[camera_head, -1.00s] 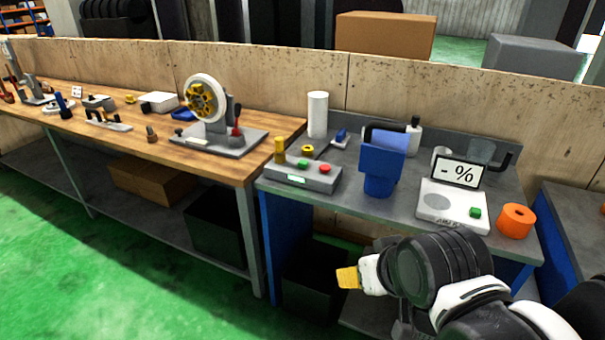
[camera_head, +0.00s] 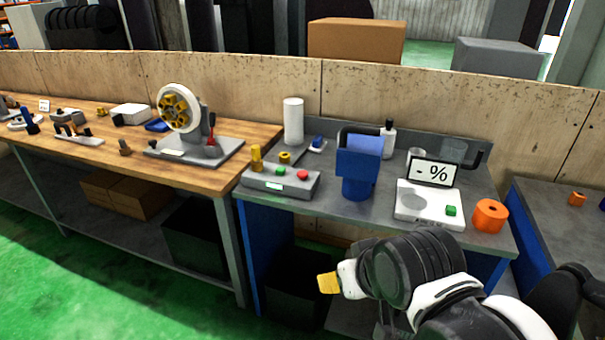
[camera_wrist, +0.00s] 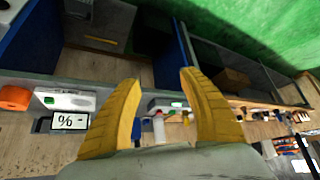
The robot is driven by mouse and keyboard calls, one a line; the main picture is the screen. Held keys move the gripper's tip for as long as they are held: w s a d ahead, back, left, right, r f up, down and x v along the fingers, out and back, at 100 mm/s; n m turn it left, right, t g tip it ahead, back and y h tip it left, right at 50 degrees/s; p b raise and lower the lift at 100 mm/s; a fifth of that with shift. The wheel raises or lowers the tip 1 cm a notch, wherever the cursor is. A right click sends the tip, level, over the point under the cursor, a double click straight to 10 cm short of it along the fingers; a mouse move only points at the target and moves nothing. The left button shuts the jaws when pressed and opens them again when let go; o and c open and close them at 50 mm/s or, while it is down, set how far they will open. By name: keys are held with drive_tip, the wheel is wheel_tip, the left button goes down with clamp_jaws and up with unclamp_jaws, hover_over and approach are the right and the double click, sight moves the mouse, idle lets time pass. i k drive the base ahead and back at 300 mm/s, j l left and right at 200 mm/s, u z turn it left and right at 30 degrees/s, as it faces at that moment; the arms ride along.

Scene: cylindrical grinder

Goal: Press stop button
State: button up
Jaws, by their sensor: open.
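A grey control box (camera_head: 280,183) sits at the front left of the grey bench. On its top are a red button (camera_head: 302,174), a green button (camera_head: 281,171) and a yellow knobbed post (camera_head: 256,158). No label is readable, so I cannot tell by text which is the stop button. My gripper (camera_head: 328,283) is in front of the bench edge, low and right of the box, touching nothing. In the wrist view its two yellow fingers (camera_wrist: 158,76) are spread and empty. The box (camera_wrist: 160,104) shows small between them, partly hidden.
A blue holder (camera_head: 358,170), a white scale (camera_head: 428,203) with a green button and an orange roll (camera_head: 490,215) stand right of the box. A white cylinder (camera_head: 293,121) stands behind. A wooden bench (camera_head: 225,160) with a wheel fixture adjoins at left.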

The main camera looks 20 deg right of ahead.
sight(301, 175)
drive_tip(key=i+j, duration=0.3)
drive_tip(key=i, duration=0.15)
drive_tip(key=i+j, duration=0.35)
drive_tip(key=i+l+z, duration=0.05)
